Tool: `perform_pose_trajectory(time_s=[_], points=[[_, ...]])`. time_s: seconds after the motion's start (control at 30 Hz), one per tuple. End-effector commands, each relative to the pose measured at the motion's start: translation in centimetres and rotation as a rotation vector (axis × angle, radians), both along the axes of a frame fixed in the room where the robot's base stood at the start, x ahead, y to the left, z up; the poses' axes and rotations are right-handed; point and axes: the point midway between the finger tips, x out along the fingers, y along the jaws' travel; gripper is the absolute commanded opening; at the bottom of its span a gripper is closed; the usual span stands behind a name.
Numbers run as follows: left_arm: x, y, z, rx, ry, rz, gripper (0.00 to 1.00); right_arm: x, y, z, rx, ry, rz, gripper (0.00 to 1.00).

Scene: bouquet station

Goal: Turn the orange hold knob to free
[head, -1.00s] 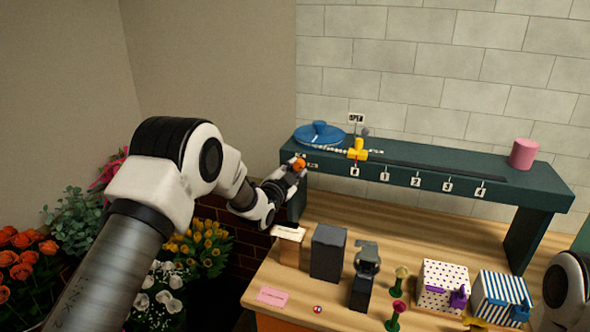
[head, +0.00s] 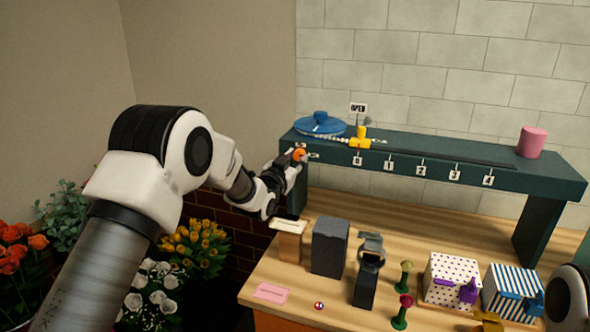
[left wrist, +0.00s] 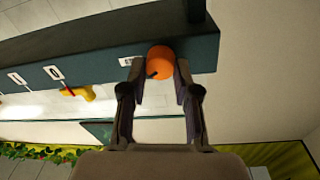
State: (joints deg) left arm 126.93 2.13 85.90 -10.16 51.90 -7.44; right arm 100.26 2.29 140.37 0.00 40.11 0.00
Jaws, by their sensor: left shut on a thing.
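The orange hold knob (head: 299,154) sits on the front face of the dark green shelf (head: 440,175), near its left end. My left gripper (head: 291,161) reaches it from the lower left. In the left wrist view the knob (left wrist: 161,62) lies between the two fingertips of my left gripper (left wrist: 160,80), and the fingers are shut on it. A dark mark shows on the knob's lower left edge there. A small white label is beside the knob; its text is too small to read.
On the shelf are a blue round disc (head: 319,125), a yellow slider (head: 360,139) by mark 0 and a pink cylinder (head: 531,142). Dark blocks, spools and two patterned boxes (head: 452,279) stand on the wooden table (head: 380,210) below. Flowers stand at lower left.

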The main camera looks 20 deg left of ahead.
Motion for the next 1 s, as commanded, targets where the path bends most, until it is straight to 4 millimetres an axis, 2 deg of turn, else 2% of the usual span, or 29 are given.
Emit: perform_pose_trajectory(time_s=[0.03,0.4,1.0], points=[[0.1,0.1,0.0,-0.044,-0.011,0.002,0.00,0.0,0.0,-1.0,0.000,0.000,0.000,0.40],[0.1,0.0,0.1,-0.395,0.002,-0.002,0.00,0.0,0.0,-3.9,0.000,0.000,0.000,0.40],[0.1,-0.1,0.2,-0.898,0.021,-0.006,0.00,0.0,0.0,-7.0,0.000,0.000,0.000,0.40]])
